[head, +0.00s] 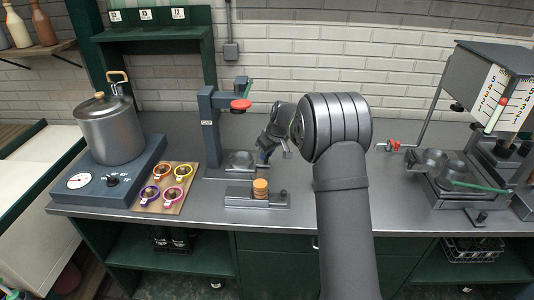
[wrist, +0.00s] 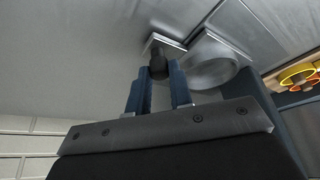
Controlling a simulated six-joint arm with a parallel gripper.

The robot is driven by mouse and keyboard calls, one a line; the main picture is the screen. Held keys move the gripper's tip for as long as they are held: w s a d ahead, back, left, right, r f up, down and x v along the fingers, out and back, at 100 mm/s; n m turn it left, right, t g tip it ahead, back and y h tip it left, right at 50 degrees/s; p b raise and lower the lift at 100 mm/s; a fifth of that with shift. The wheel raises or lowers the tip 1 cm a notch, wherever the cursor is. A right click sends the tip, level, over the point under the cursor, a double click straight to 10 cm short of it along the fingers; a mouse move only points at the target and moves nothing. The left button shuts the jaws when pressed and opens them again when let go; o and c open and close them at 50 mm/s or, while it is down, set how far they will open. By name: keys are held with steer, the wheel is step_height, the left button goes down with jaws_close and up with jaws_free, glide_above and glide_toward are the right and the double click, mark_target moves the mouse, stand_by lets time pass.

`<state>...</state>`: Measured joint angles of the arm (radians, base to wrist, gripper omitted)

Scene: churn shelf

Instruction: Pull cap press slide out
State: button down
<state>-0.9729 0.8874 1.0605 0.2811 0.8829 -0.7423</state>
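The cap press (head: 208,125) is a blue-grey stand on the counter with a red round part (head: 240,105) and a green lever at its top. Its slide (wrist: 212,65) shows in the wrist view as a metal plate with a round cup and a dark knob (wrist: 158,62) on its near end. My gripper (wrist: 158,75) has its two blue fingers on either side of that knob. The knob about fills the gap at the fingertips, but whether they press on it I cannot tell. In the head view my gripper (head: 265,154) is small, just right of the press base (head: 235,168).
A grey fixture with an orange stack (head: 260,188) stands in front of the press. A board of coloured rings (head: 165,187) and a pot (head: 107,130) on a scale-like base are left. Another lever device (head: 440,175) and a hopper stand right. Counter is bare behind my arm.

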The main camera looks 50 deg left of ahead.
steer(key=w+d, duration=0.5)
steer(key=shift+w+d, duration=0.25)
steer(key=c, duration=1.3)
jaws_free()
steer(key=shift+r, duration=0.1)
steer(key=v, duration=1.7)
steer(key=shift+d, duration=0.15)
